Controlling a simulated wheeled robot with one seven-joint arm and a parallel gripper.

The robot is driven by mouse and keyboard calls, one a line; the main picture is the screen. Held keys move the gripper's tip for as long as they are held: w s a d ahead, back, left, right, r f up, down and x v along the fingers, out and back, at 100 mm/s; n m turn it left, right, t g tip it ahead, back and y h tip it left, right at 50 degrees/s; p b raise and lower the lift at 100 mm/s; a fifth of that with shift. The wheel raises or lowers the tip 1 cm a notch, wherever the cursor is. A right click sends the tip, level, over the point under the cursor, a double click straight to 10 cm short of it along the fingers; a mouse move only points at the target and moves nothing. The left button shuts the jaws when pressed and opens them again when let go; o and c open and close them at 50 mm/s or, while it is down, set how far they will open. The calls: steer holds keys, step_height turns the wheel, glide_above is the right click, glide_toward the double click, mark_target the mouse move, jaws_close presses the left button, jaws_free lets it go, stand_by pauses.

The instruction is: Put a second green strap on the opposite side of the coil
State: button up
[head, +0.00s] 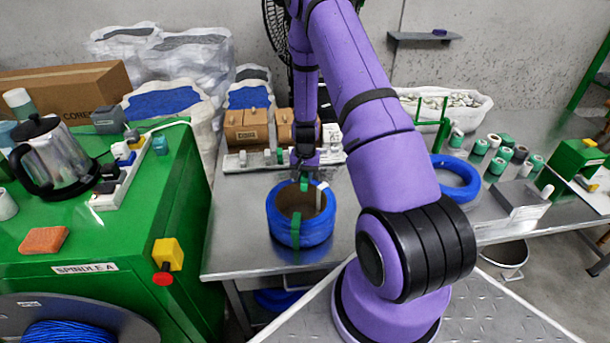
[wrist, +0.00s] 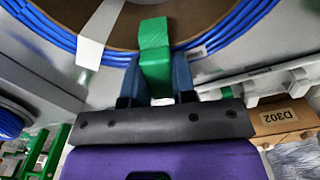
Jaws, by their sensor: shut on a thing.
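The blue cable coil (head: 318,232) sits on the steel table around a brown core. One green strap (head: 295,228) wraps its near side. A second green strap (head: 304,185) is at the far side, under my gripper (head: 305,165). In the wrist view, my gripper (wrist: 155,85) is shut on this second strap (wrist: 155,58), with one dark finger on each side of it. The strap's upper end lies over the coil's blue strands (wrist: 222,35) and the core's edge. Whether it goes fully around the coil is hidden.
A white strip (head: 320,195) crosses the coil's right side. A white rack (head: 240,162) and brown boxes (head: 247,128) stand close behind. Another blue coil (head: 455,178) and several green and white rolls are at right. Bare table lies left of the coil.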

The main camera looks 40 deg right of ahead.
mark_target(305, 174)
steer(key=o, duration=1.1)
steer(key=shift+r, duration=3.45)
